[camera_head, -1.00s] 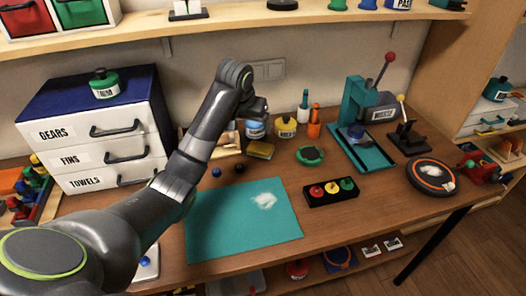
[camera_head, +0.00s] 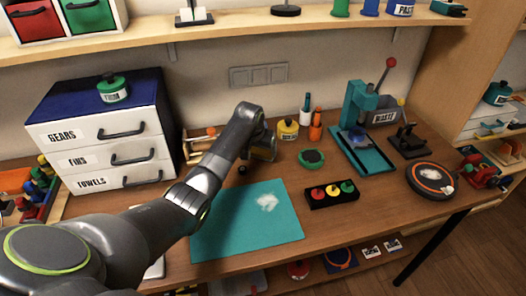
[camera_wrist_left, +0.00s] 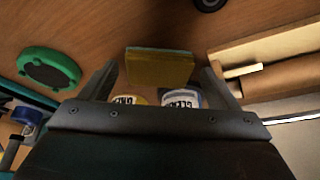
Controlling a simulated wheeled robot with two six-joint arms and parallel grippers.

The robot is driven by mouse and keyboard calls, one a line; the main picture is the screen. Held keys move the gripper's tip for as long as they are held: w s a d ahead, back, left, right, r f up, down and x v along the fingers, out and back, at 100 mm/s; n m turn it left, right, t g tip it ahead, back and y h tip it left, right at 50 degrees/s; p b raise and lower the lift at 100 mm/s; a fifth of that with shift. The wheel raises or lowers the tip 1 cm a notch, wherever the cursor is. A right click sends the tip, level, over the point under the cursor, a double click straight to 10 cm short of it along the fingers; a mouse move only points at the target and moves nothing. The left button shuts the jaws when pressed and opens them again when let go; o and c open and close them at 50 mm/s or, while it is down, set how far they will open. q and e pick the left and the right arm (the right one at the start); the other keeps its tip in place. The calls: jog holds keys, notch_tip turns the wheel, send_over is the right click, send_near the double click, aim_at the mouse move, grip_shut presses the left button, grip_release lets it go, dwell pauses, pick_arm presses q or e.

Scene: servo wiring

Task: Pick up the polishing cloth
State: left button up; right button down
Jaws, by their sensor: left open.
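A flat yellow pad with a green edge (camera_wrist_left: 160,66), which looks like the polishing cloth, lies on the wooden bench in the left wrist view. My left gripper (camera_wrist_left: 158,74) is open, with its two fingers spread on either side of the pad's near part; I cannot tell whether they touch it. In the head view my left gripper (camera_head: 262,147) is low over the bench in front of the wall and mostly hides the pad. My right gripper is not in view.
Two labelled jars stand close to the pad, one of them yellow (camera_head: 288,130). A green round dish (camera_head: 311,158) is to the right. A teal mat with a white patch (camera_head: 240,228) lies in front. A white drawer unit (camera_head: 100,143) stands left.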

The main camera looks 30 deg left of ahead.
aim_at(261, 154)
pick_arm(q)
jog(key=shift+x, duration=1.6)
jog(key=c, duration=0.7)
jog(key=shift+d+r, duration=0.1)
jog(key=shift+r, duration=0.1)
jog(key=shift+s+r, duration=0.1)
jog(key=shift+r, duration=0.05)
notch_tip(261, 154, up, 6)
jog(key=b, duration=0.2)
jog(key=s+d+b, duration=0.1)
jog(key=s+d, duration=1.1)
jog(key=s, duration=0.3)
jog(key=shift+d+r+b, duration=0.2)
jog(key=shift+d+b, duration=0.15)
jog(key=shift+d, duration=0.05)
